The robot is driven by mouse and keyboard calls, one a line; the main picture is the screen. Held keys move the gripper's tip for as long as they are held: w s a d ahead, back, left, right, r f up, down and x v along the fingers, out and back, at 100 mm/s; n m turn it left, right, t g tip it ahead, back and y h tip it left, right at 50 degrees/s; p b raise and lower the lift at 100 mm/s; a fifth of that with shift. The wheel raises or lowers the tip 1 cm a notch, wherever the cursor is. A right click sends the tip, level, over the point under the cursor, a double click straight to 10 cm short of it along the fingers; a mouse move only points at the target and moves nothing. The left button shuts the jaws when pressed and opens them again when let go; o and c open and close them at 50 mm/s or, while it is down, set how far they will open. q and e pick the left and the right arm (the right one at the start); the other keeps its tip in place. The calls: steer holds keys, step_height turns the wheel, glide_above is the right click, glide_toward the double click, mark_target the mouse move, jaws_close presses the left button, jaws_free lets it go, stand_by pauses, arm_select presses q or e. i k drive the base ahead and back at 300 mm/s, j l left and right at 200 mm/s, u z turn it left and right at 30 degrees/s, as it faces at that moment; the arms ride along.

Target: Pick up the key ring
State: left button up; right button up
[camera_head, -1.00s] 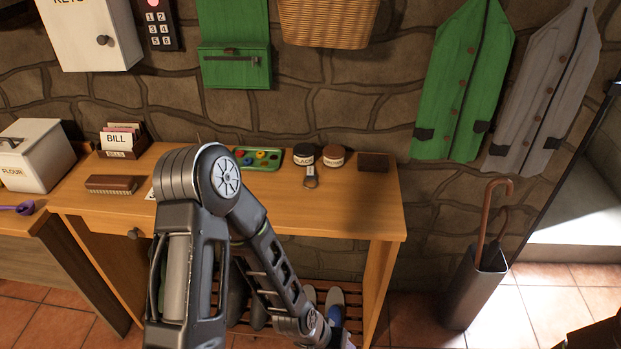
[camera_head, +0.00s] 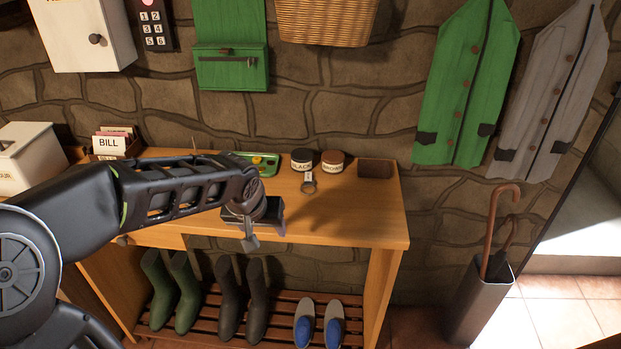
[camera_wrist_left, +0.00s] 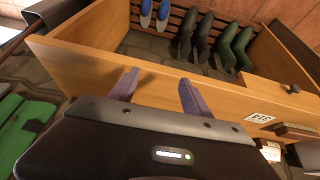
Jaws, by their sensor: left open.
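The key ring (camera_head: 309,186) lies on the wooden table (camera_head: 350,215), in front of the two round shoe-polish tins. It shows as a small metal ring with a pale tag. My left gripper (camera_head: 255,239) is at the table's front edge, to the left of the key ring and nearer to me, apart from it. In the left wrist view its two purple-grey fingers (camera_wrist_left: 155,92) are spread with nothing between them. The key ring does not show in that view. My right gripper is not in view.
The black tin (camera_head: 302,160), brown tin (camera_head: 332,161) and dark wallet-like block (camera_head: 376,168) stand behind the key ring. A green tray (camera_head: 264,160) is partly behind my arm. Boots (camera_head: 228,300) and shoes (camera_head: 305,322) stand on the slatted shelf below. The table's right part is clear.

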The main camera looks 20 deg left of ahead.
mark_target(308, 182)
steer(key=i, duration=0.9)
